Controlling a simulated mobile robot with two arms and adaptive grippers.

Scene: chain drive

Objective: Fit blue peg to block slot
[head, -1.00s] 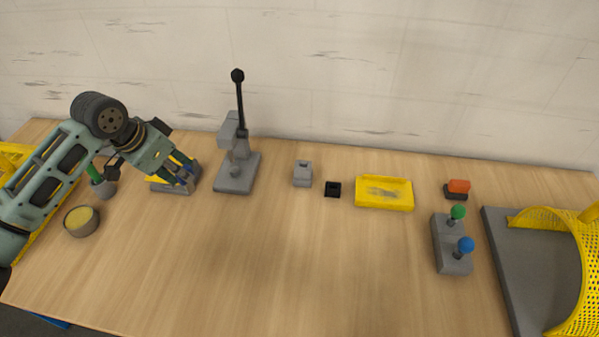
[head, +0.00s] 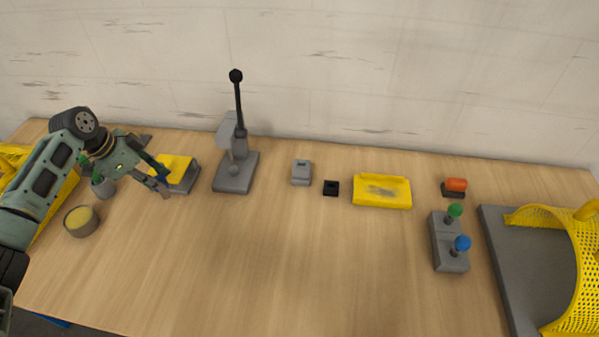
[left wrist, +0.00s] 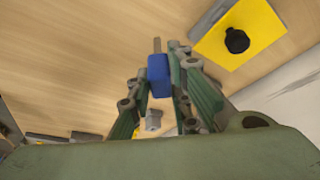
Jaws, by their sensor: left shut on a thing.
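My left gripper (head: 160,188) is at the left of the table, just left of and in front of a grey block with a yellow top (head: 175,167). It is shut on the blue peg (left wrist: 158,76), whose thin grey-brown end sticks out beyond the fingertips in the left wrist view. In the head view the fingers mostly hide the peg. The yellow top with a black knob also shows in the left wrist view (left wrist: 215,45), apart from the peg. A small grey block (head: 301,172) with a dark opening in its top stands right of the lever press. My right gripper is not in view.
A grey lever press (head: 234,178) stands right of my left gripper. A round tin (head: 82,221) is at the left. A black square piece (head: 331,188), a yellow tray (head: 381,204) and a two-knob grey box (head: 447,245) are farther right. The front middle of the table is clear.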

